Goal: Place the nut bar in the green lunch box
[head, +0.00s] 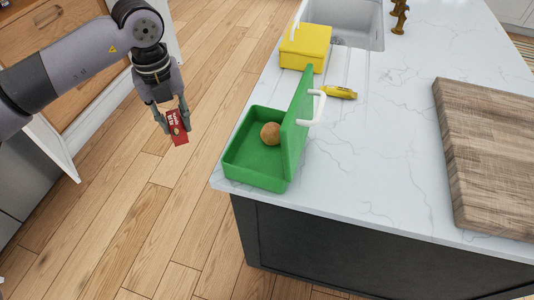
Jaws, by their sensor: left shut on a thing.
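The nut bar (176,127) is a small red packet with white lettering. My left gripper (173,117) is shut on it and holds it over the wooden floor, to the left of the counter. The green lunch box (244,179) stands open on the near left corner of the counter, with its lid (297,125) raised on the right side. A round brown item (270,133) lies inside it. The gripper and bar are apart from the box, to its left. My right gripper is not in view.
A yellow lunch box (305,45) stands shut behind the green one, near the sink (345,22). A yellow packet (340,92) lies on the counter (385,150). A wooden board (490,150) lies at the right. Small brown figures (399,17) stand at the back.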

